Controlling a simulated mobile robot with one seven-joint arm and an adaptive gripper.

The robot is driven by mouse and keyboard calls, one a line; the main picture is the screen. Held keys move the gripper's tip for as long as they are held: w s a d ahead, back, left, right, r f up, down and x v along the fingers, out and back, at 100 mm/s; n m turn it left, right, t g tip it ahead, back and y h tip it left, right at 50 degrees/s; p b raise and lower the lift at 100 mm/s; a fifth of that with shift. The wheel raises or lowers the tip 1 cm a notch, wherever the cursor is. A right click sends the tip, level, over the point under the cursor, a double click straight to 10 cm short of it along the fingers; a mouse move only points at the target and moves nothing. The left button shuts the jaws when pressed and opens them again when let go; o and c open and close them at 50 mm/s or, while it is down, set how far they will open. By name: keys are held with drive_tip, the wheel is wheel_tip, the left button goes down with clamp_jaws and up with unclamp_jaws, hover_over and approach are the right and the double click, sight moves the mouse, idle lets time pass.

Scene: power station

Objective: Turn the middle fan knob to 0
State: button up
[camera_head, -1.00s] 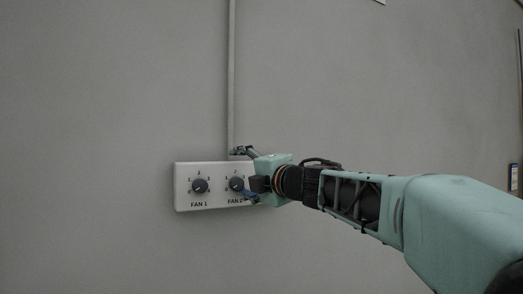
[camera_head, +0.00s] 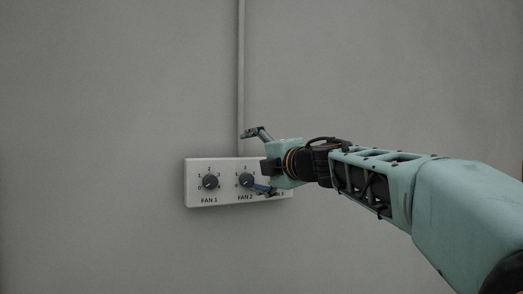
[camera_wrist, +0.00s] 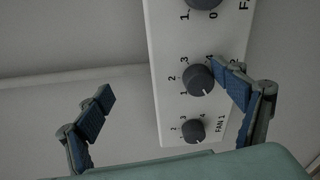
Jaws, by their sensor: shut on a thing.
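The middle fan knob (camera_head: 246,180), dark and round above the FAN 2 label, is on the white wall panel; it also shows in the wrist view (camera_wrist: 198,79). There its white mark points to the lower right, on the side where 0 sits on the neighbouring dial; its own 0 is hard to make out. My gripper (camera_head: 259,160) is at the panel with its fingers spread wide. In the wrist view, one fingertip is close against the right side of the middle knob and hides part of its label. The other finger is well left, clear of the knob.
The FAN 1 knob (camera_head: 210,182) is on the left of the panel. The FAN 3 knob (camera_wrist: 203,3) is cut off at the wrist view's top edge. A vertical conduit (camera_head: 241,80) runs up the plain wall. Wall space left of the panel is clear.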

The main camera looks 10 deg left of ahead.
drive_tip(key=shift+s+d+r, duration=0.75)
drive_tip(key=shift+d+r, duration=0.1)
drive_tip(key=shift+r, duration=0.1)
drive_tip(key=c, duration=0.4)
drive_tip(key=shift+s+d+r+b, duration=0.15)
drive_tip(key=shift+s+d, duration=0.15)
drive_tip(key=shift+s, duration=0.3)
drive_tip(key=shift+s+d+r+b, duration=0.15)
drive_tip(key=shift+s+d, duration=0.1)
drive_tip(key=shift+s, duration=0.3)
drive_tip(key=c, duration=0.3)
drive_tip(key=v, duration=0.2)
drive_tip(key=f+v, duration=0.1)
drive_tip(key=v, duration=0.5)
drive_tip(key=shift+s+f+b, duration=0.15)
drive_tip(key=shift+s+b, duration=0.05)
drive_tip(key=shift+b, duration=0.2)
drive_tip(key=shift+p, duration=0.3)
